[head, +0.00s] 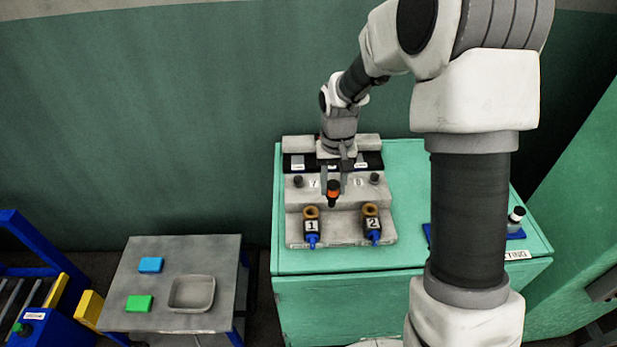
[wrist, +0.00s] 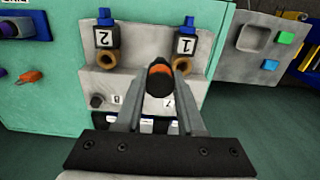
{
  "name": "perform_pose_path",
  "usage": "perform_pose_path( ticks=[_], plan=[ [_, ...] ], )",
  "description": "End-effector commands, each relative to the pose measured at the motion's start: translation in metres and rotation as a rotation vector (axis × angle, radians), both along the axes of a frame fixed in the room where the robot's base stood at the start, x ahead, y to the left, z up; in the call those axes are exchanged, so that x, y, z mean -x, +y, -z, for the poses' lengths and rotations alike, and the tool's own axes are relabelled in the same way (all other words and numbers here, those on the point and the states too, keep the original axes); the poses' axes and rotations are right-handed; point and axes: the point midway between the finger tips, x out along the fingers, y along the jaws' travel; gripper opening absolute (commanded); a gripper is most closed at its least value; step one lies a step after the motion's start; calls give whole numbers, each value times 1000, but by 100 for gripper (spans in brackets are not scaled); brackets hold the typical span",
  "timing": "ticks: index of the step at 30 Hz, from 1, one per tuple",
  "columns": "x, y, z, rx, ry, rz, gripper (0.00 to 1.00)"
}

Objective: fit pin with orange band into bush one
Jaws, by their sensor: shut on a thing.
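The pin with the orange band (head: 333,188) is dark with an orange ring. My gripper (head: 334,178) is shut on it, above the stepped grey fixture. In the wrist view the pin (wrist: 160,80) sits between the two fingers of my gripper (wrist: 160,88), its dark end facing the camera. Bush one (head: 311,212) is a brass ring on a dark block labelled 1, at the fixture's front left. In the wrist view bush one (wrist: 182,65) lies just up and right of the pin. The pin appears apart from it; the exact height gap is unclear.
Bush two (head: 371,210) stands to the right of bush one. Dark round pieces (head: 375,178) sit on the fixture's upper step. A blue holder with a dark, white-topped piece (head: 516,218) is at the green cabinet's right. A grey side table (head: 205,255) carries a tray and coloured blocks.

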Motion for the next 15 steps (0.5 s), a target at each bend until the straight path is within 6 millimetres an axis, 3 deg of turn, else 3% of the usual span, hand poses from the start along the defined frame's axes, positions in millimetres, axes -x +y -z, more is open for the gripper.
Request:
perform_pose_path(
  ticks=[3, 6, 15],
  plan=[
    [-16, 30, -1, 0, -3, -4, 0],
    [-22, 43, -7, 0, -3, -1, 0],
    [-23, 47, -12, 1, 0, 1, 0]
  ],
)
